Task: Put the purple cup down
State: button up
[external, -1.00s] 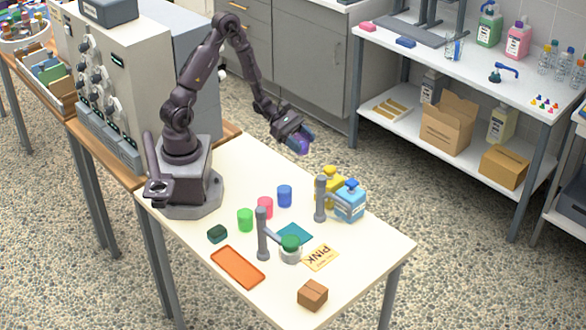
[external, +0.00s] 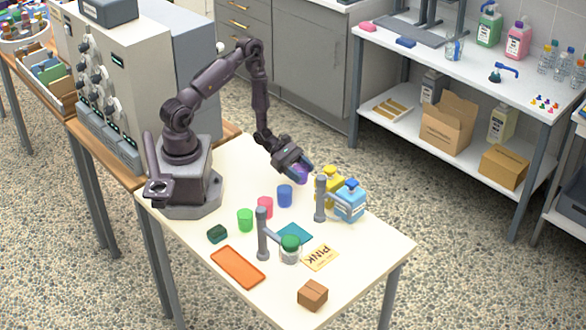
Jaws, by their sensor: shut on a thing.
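The purple cup (external: 301,174) is held between the fingers of my gripper (external: 300,170), which is shut on it. The cup is low at the far side of the white table, behind the blue cup and left of the yellow bottle. The fingers hide part of the cup. I cannot tell whether its base touches the table.
A blue cup (external: 285,196), a pink cup (external: 265,207) and a green cup (external: 245,220) stand in a row. A yellow bottle (external: 329,185), a light blue bottle (external: 350,202) and a grey post (external: 320,198) stand close right. An orange tray (external: 238,267) lies in front.

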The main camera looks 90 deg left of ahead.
jog(key=shift+f, duration=1.6)
jog(key=shift+f, duration=0.1)
jog(key=o, duration=1)
jog(key=shift+c, duration=0.2)
